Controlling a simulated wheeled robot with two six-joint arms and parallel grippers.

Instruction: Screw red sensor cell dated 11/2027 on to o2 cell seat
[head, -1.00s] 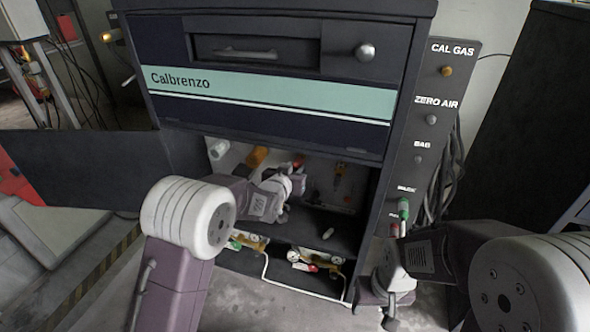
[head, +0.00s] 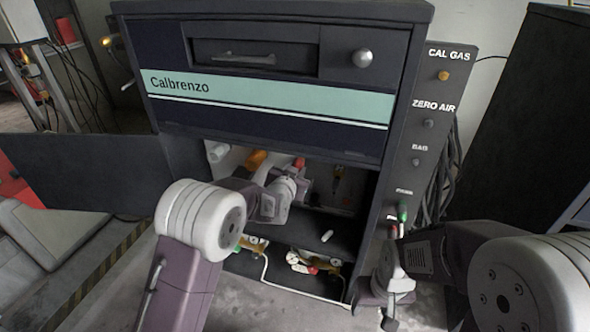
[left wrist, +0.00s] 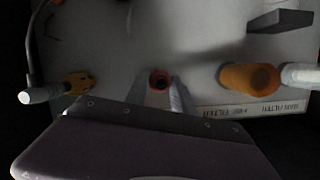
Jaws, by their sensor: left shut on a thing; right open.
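My left gripper (head: 303,182) reaches into the open bay under the Calbrenzo panel. It is shut on a red cell (left wrist: 159,80), seen end-on between the fingers in the left wrist view. Red also shows above the gripper in the head view (head: 299,163). The cell faces the bay's pale back wall (left wrist: 150,40). I cannot tell whether it touches the wall or a seat; no seat can be made out and no date can be read. My right gripper (head: 389,318) is open, low in front of the cabinet's right side.
An orange cylinder (left wrist: 248,79) and a white one (left wrist: 300,75) stand beside the held cell. A yellow fitting (left wrist: 78,83) is on the other side. A small white piece (head: 327,236) lies on the shelf. The open door (head: 70,172) extends left.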

